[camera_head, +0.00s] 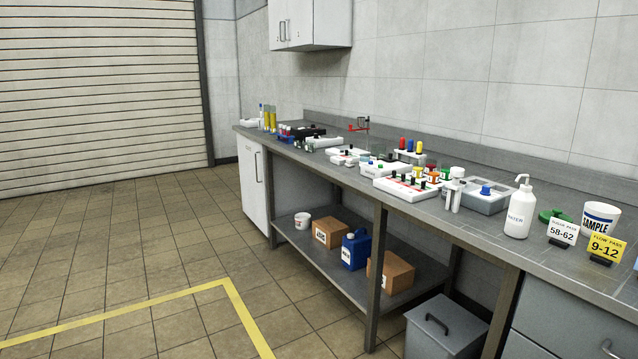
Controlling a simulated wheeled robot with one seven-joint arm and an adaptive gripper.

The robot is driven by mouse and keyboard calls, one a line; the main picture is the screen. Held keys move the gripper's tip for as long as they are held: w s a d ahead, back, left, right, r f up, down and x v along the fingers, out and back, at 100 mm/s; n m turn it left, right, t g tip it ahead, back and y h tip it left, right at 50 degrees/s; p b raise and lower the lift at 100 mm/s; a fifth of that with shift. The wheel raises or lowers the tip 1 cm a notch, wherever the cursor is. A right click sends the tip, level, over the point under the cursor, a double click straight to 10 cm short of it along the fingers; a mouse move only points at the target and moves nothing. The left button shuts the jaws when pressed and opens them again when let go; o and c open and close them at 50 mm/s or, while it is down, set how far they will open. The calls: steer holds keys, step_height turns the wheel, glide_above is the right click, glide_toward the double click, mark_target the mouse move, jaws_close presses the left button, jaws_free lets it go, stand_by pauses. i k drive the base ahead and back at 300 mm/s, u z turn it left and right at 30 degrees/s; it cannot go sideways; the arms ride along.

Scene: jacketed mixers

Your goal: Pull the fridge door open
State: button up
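A white under-counter unit with a closed door (251,190) stands at the far left end of the bench. A dark vertical handle (257,167) sits on the upper part of the door. The door looks flush with its frame, with no gap visible. My gripper and arm are not in this view.
The long grey bench (588,277) runs along the right, crowded with labware. Its lower shelf (333,276) holds boxes and a blue canister (355,250). A grey lidded bin (445,328) stands beneath. Tiled floor left of the bench is clear, with yellow tape (120,312).

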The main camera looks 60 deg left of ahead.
mark_target(251, 154)
steer(key=u, duration=2.3)
